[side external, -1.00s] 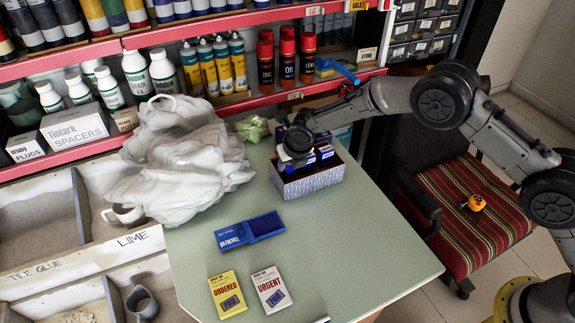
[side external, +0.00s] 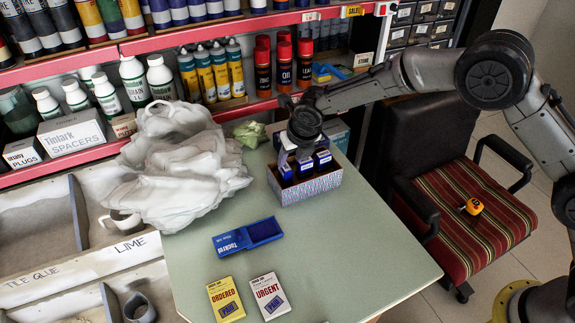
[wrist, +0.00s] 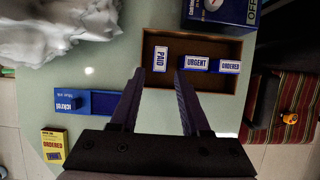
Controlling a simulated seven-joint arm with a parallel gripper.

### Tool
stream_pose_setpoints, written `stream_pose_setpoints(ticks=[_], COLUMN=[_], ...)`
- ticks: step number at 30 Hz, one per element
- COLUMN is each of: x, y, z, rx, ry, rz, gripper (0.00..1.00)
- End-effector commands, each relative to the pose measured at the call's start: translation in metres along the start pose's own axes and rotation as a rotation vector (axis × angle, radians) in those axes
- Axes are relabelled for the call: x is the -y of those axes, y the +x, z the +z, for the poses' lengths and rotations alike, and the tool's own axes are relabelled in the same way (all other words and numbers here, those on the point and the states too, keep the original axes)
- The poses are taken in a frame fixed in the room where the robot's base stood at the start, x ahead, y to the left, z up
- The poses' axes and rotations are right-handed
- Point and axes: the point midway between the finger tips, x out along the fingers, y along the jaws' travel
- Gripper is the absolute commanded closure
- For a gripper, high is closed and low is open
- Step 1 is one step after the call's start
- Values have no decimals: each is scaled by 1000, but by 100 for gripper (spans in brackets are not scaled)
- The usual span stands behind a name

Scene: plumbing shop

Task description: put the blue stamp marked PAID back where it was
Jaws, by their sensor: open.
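The blue PAID stamp (wrist: 161,58) is in the left part of the open patterned box (wrist: 200,84), its label turned across the other two. In the side view this stamp (side external: 285,172) is the leftmost in the box (side external: 310,187). The URGENT stamp (wrist: 196,62) and ORDERED stamp (wrist: 230,66) are to its right. My gripper (wrist: 158,74) is open; its fingers lie on either side of the line to the PAID stamp. In the side view my gripper (side external: 297,153) is just above the box's left part. Whether the fingers touch the stamp cannot be told.
The open blue ink pad (side external: 248,235) lies left of the box. Yellow ORDERED (side external: 225,299) and white URGENT (side external: 270,296) packets lie at the front. A crumpled white bag (side external: 175,165) is at the left. A blue carton (wrist: 222,12) stands behind the box. The table's right-front is clear.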

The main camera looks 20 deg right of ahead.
Motion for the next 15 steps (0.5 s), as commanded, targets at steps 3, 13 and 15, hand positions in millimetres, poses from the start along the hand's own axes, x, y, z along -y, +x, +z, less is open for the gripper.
stream_pose_setpoints(ticks=[3,13,15], x=[0,0,0], y=[-18,-32,-31], z=[0,0,0], rx=[2,-1,-1], ry=[0,1,1], rz=[1,0,0], gripper=[54,54,54])
